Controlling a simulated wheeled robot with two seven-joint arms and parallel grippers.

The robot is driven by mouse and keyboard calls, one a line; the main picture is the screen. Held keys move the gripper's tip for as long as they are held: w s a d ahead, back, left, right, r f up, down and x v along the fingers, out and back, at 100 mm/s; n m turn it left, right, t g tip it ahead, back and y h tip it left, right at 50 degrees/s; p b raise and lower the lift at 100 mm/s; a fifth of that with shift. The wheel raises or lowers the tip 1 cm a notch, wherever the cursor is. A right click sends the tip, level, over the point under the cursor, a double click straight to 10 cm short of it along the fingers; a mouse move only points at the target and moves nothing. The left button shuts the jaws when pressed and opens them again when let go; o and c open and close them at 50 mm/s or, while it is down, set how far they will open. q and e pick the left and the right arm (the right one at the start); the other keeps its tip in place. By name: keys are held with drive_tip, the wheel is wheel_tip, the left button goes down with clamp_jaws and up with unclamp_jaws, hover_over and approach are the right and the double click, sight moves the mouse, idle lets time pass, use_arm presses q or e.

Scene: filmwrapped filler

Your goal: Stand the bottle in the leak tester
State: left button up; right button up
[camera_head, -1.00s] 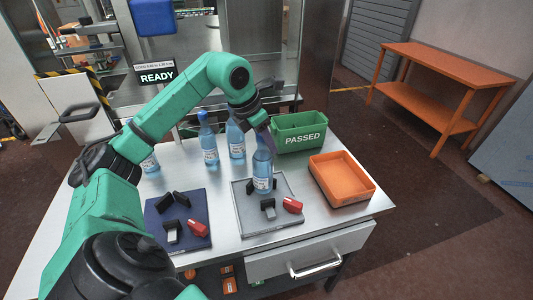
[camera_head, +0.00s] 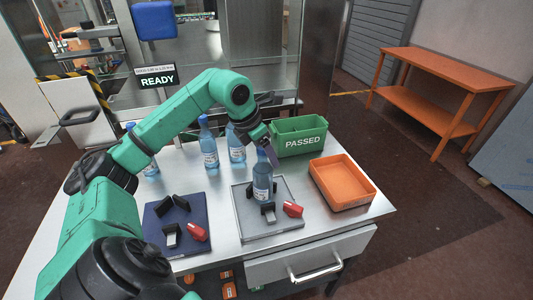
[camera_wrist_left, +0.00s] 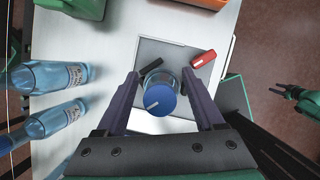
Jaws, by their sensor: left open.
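A clear blue bottle (camera_head: 262,186) with a blue cap (camera_wrist_left: 160,101) and white label stands upright on the grey plate (camera_head: 287,231), among its black blocks (camera_head: 268,213) and beside a red clamp (camera_head: 293,209). My left gripper (camera_head: 267,152) is above and around the bottle's top. In the left wrist view its open fingers (camera_wrist_left: 160,98) are either side of the cap, with gaps showing. The bottle's base is partly hidden by a black block. My right gripper (camera_wrist_left: 280,90) shows small at the wrist view's right edge, fingers apart and empty.
Other bottles stand behind, two near the middle (camera_head: 209,150) (camera_head: 236,145) and one by my left arm (camera_head: 150,166). A dark blue plate (camera_head: 190,240) with similar blocks is to the left. A green PASSED bin (camera_head: 300,142) and an orange tray (camera_head: 342,183) are right. A READY sign (camera_head: 157,80) stands behind.

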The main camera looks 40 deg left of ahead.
use_arm(q)
drive_tip(key=v, duration=1.1)
drive_tip(key=shift+s+r, duration=0.25)
drive_tip(key=shift+r, duration=0.1)
drive_tip(key=shift+f, duration=0.1)
